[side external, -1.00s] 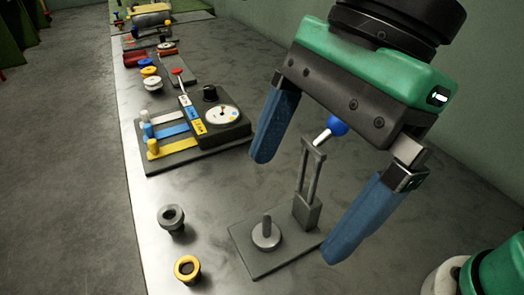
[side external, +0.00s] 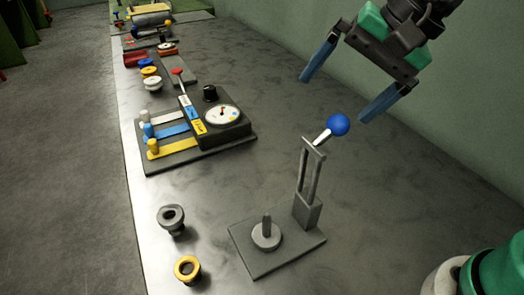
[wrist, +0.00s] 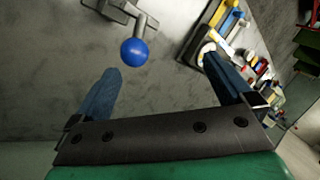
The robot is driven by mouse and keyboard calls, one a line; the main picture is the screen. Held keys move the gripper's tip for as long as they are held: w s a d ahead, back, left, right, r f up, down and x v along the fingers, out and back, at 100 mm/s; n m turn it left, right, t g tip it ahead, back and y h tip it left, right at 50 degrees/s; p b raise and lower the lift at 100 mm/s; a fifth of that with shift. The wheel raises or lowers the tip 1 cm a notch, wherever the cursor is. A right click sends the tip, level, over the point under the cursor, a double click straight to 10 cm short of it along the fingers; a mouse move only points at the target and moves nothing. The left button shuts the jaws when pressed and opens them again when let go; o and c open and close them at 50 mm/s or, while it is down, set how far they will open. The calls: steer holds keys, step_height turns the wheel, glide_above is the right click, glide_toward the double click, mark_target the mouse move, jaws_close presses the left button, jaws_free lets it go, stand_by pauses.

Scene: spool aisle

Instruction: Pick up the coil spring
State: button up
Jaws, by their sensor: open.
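I cannot make out a coil spring in either view. My gripper (side external: 333,99) is open and empty in the side view, raised above the far right part of the bench near the wall. Its two blue fingers are spread wide. In the wrist view its fingers (wrist: 159,68) are apart with only bare bench between them. The blue ball (side external: 338,124) of a lever stand lies below and in front of my gripper, apart from the fingers in the side view. The ball also shows just beyond the fingers in the wrist view (wrist: 134,52).
The lever stand's grey base (side external: 285,257) is at the front. A grey spool (side external: 171,219) and a yellow spool (side external: 187,269) stand left of it. A dial box (side external: 218,116) with coloured sliders sits mid-bench. Several small items line the far left. The bench's right side is clear.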

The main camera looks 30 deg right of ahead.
steer(key=d+f+n+h, duration=0.1)
steer(key=d+f+n, duration=0.1)
steer(key=d+f, duration=0.1)
steer(key=d+f+n+t+h, duration=0.1)
steer(key=d+f+n, duration=0.2)
steer(key=d+f+n+t+h, duration=0.1)
steer(key=d+f+n, duration=0.2)
steer(key=shift+w+d, duration=0.15)
steer(key=shift+w, duration=0.1)
steer(key=shift+c, duration=0.2)
steer(key=shift+s+d+f+n+t, duration=0.1)
steer(key=shift+d+f+n+t, duration=0.2)
steer(key=shift+n, duration=0.3)
steer(key=c, duration=0.3)
steer(key=shift+c, duration=0.2)
steer(key=shift+a, duration=0.1)
